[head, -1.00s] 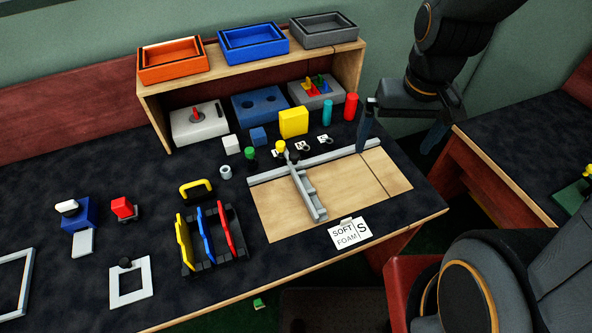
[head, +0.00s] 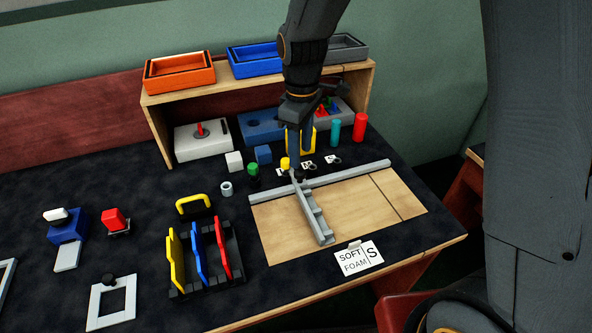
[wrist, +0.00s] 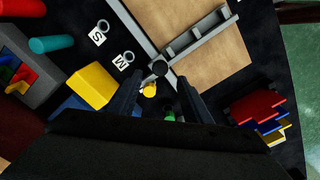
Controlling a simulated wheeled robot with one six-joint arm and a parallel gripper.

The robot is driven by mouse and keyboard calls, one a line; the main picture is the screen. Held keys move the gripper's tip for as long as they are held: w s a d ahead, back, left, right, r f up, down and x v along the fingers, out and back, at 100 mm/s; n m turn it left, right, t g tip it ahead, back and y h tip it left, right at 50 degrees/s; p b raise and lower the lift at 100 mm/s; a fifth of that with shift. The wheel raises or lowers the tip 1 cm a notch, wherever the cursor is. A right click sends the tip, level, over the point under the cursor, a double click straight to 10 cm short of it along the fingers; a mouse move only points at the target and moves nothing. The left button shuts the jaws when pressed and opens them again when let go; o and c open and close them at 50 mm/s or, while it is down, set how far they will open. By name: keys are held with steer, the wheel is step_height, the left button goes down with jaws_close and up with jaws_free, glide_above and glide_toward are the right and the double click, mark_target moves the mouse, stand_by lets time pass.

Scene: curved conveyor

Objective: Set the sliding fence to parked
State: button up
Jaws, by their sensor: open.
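The sliding fence (head: 317,218) is a grey bar with stepped blocks. It lies across the wooden board (head: 355,207), left of the board's middle, and meets the long grey rail (head: 345,178) along the back. A dark round knob (wrist: 159,68) sits at its rail end. My gripper (head: 300,157) is above this end, pointing down, and partly hides it in the head view. In the wrist view my gripper (wrist: 162,80) is open, with the knob just beyond and between the fingertips. I cannot tell whether a finger touches it.
A yellow-topped peg (head: 285,163) and a green-topped peg (head: 253,170) stand close left of my gripper. A yellow block (wrist: 91,85) is near the fingers. A rack with coloured plates (head: 205,265) stands left of the board. A dark line crosses the board's right part.

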mark_target(300, 172)
steer(key=shift+f+p, duration=0.35)
steer(key=shift+f, duration=2.85)
